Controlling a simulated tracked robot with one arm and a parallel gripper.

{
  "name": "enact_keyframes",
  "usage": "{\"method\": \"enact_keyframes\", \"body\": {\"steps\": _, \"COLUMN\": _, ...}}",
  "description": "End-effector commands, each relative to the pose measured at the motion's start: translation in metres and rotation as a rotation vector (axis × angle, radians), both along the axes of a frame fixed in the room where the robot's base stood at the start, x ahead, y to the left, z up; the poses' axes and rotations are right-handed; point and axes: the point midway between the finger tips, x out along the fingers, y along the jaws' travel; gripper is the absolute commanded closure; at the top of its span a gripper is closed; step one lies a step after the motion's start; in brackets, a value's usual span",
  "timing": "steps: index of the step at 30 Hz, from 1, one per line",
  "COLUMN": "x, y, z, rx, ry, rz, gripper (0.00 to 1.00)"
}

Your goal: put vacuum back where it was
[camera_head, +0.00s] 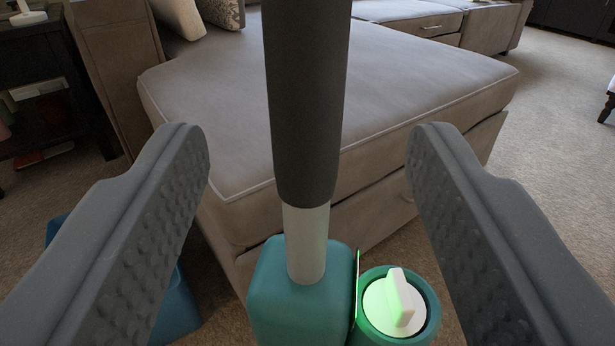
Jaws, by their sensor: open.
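The vacuum (303,300) stands close in front of me in the lower middle of the view. It has a teal body, a silver tube and a thick dark grey handle (305,100) that rises out of the top of the picture. A teal cylinder with a white knob (393,303) sits at its right side. My gripper (310,150) is open, with one grey textured finger on each side of the handle. There is clear space between each finger and the handle. The vacuum's lower end is out of view.
A grey-brown sofa (430,75) fills the space right behind the vacuum. A dark side table (50,80) stands at the upper left. A blue object (175,310) is partly hidden behind the left finger. Carpet (560,130) is open on the right.

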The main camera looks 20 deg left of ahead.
Motion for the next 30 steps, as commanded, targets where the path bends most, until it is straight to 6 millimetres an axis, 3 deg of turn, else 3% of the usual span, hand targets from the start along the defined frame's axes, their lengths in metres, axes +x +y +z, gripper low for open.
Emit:
{"method": "enact_keyframes", "body": {"steps": 6, "x": -0.028, "y": -0.011, "z": 0.001, "rx": 0.001, "ry": 0.001, "rz": -0.002, "gripper": 0.46}}
{"method": "enact_keyframes", "body": {"steps": 16, "x": -0.046, "y": -0.016, "z": 0.0, "rx": 0.001, "ry": -0.001, "rz": 0.0, "gripper": 0.46}}
{"method": "enact_keyframes", "body": {"steps": 25, "x": -0.042, "y": -0.018, "z": 0.003, "rx": -0.015, "ry": 0.004, "rz": -0.002, "gripper": 0.46}}
{"method": "enact_keyframes", "body": {"steps": 30, "x": -0.011, "y": -0.029, "z": 0.026, "rx": -0.133, "ry": 0.042, "rz": -0.024, "gripper": 0.46}}
